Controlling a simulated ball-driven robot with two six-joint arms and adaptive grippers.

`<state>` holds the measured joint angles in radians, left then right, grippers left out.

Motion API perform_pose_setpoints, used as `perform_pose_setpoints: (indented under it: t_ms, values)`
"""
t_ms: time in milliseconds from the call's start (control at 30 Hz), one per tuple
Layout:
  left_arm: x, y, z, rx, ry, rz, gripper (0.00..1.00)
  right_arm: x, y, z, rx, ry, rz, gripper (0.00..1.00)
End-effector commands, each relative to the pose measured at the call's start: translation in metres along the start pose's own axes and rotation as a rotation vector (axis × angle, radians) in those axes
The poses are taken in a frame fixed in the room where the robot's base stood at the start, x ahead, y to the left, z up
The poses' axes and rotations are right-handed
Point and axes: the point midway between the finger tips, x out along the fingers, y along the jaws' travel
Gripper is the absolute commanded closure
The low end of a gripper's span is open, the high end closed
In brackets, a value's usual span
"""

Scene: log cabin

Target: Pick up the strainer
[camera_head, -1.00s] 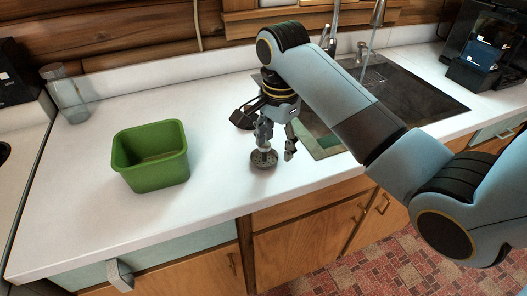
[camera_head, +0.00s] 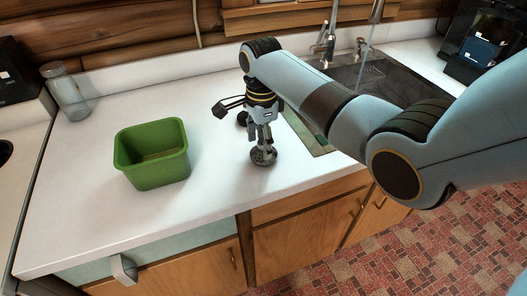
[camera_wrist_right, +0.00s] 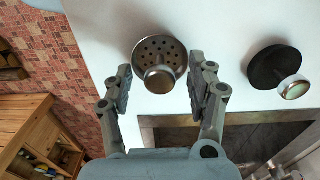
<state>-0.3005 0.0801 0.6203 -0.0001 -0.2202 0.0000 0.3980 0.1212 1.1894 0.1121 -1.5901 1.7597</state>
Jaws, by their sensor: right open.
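The strainer (camera_wrist_right: 160,55) is a small round metal disc with holes and a raised knob. It sits on the white counter, and in the head view the strainer (camera_head: 264,158) is partly covered by my fingers. My right gripper (camera_head: 262,147) points down right over it. In the right wrist view my right gripper (camera_wrist_right: 160,82) is open, with one finger on each side of the strainer's knob and gaps between. My left gripper is not in view.
A green bin (camera_head: 152,172) stands on the counter to the left. A dark round stopper (camera_wrist_right: 280,69) lies beside the strainer, near the sink (camera_head: 390,88). A glass jar (camera_head: 66,94) stands at the back left. The counter's front edge is close to the strainer.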

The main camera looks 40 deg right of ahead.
Motion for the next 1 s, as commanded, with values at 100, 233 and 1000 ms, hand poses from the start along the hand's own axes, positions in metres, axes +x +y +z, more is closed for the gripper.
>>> perform_pose_setpoints:
  t_ms: [100,233,1000]
  values:
    - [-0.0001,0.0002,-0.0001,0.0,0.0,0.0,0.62,0.0102,0.0005,0.0001,-0.001,0.0,0.0,0.43]
    - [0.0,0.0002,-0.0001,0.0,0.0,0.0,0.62,0.0115,0.0004,0.0,-0.001,0.0,-0.001,0.43]
    - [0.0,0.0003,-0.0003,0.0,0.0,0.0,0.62,0.0109,0.0004,-0.0002,-0.001,0.0,-0.001,1.0]
